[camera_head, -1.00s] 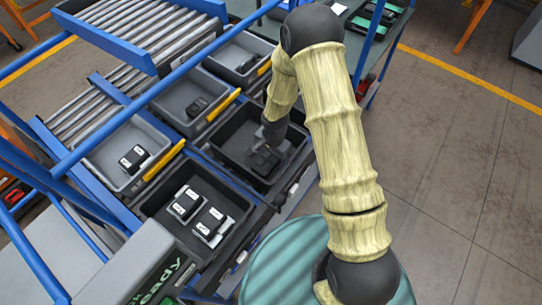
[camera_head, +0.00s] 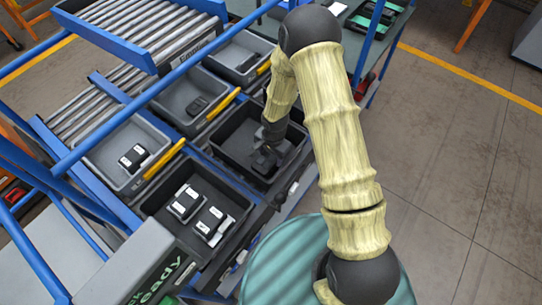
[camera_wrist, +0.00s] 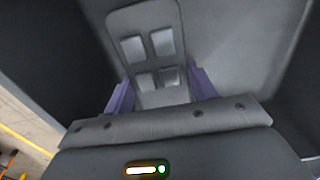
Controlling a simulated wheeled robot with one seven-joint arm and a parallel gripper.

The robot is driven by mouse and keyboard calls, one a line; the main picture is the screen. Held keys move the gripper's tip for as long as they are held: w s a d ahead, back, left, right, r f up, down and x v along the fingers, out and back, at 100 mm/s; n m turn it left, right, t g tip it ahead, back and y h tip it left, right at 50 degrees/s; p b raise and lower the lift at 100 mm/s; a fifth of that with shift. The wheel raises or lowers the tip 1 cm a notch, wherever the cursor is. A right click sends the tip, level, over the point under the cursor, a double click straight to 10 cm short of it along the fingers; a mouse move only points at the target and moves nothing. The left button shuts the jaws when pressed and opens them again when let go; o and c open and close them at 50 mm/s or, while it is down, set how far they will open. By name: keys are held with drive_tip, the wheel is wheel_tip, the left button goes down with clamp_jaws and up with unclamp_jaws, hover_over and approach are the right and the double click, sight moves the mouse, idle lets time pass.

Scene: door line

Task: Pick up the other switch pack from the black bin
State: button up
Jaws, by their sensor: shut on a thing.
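A switch pack (camera_wrist: 148,40), a dark grey plate with several lighter rectangular pads, sits between the two purple fingers of my gripper (camera_wrist: 162,92) in the wrist view. My gripper is shut on it. In the head view my gripper (camera_head: 268,160) is down inside the black bin (camera_head: 232,152), and the pack there is mostly hidden by the dark gripper body. I cannot tell whether the pack touches the bin floor.
Next to this bin stand a dark bin (camera_head: 152,207) with white-labelled packs (camera_head: 208,224), a grey bin (camera_head: 105,155) with one labelled pack (camera_head: 134,158), and another grey bin (camera_head: 172,97) with a dark item (camera_head: 197,106). Blue rails (camera_head: 150,95) cross above the bins at left.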

wheel_tip(320, 180, up, 10)
drive_tip(key=shift+r+b, duration=0.1)
drive_tip(key=shift+b, duration=0.5)
idle(0.5)
